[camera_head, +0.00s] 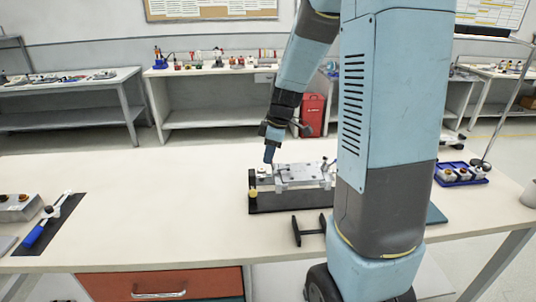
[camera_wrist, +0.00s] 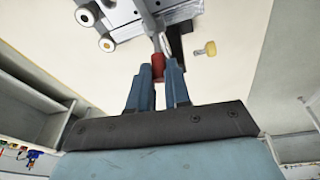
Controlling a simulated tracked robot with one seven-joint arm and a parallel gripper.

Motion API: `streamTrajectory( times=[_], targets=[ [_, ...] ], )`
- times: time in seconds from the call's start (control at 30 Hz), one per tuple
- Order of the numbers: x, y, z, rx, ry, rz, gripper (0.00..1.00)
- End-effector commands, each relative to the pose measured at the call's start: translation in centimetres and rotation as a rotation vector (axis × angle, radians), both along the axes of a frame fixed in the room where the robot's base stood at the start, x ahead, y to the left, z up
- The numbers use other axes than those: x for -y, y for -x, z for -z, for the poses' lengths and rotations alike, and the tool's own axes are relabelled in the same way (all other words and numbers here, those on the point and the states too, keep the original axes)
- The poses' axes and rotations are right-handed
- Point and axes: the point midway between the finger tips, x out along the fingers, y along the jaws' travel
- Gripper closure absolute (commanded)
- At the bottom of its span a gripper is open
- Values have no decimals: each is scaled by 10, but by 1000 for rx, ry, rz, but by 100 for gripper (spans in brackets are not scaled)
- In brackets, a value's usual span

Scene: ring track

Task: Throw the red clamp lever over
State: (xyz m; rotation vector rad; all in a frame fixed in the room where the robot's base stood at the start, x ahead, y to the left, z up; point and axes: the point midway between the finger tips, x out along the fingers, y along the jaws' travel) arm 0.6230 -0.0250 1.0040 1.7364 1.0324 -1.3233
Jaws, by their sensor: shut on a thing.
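The red clamp lever (camera_wrist: 158,66) shows in the wrist view as a red grip on a grey metal arm that runs up to the fixture. My gripper (camera_wrist: 158,72) is shut on the red grip, with a blue finger on each side. In the head view my gripper (camera_head: 269,153) points down at the left end of the grey metal fixture (camera_head: 304,175). The fixture also shows at the top of the wrist view (camera_wrist: 180,14). The red grip cannot be made out in the head view, and the lever's pivot is partly hidden.
The fixture stands on a black base (camera_head: 290,200) on the pale table. A yellow knob (camera_head: 253,193) sits at its left front, and a black stand (camera_head: 308,228) is in front. A blue-handled tool (camera_head: 42,228) lies far left. A blue tray (camera_head: 461,174) holds parts at right.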

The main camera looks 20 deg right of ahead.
Motion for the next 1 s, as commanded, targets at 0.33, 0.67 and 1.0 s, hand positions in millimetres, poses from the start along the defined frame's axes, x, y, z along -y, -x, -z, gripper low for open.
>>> streamTrajectory(
  times=[0.33,0.67,1.0],
  targets=[
    [0,0,0,1,0,1,80],
    [0,0,0,0,0,1,57],
    [3,2,-14,2,0,1,57]
  ],
)
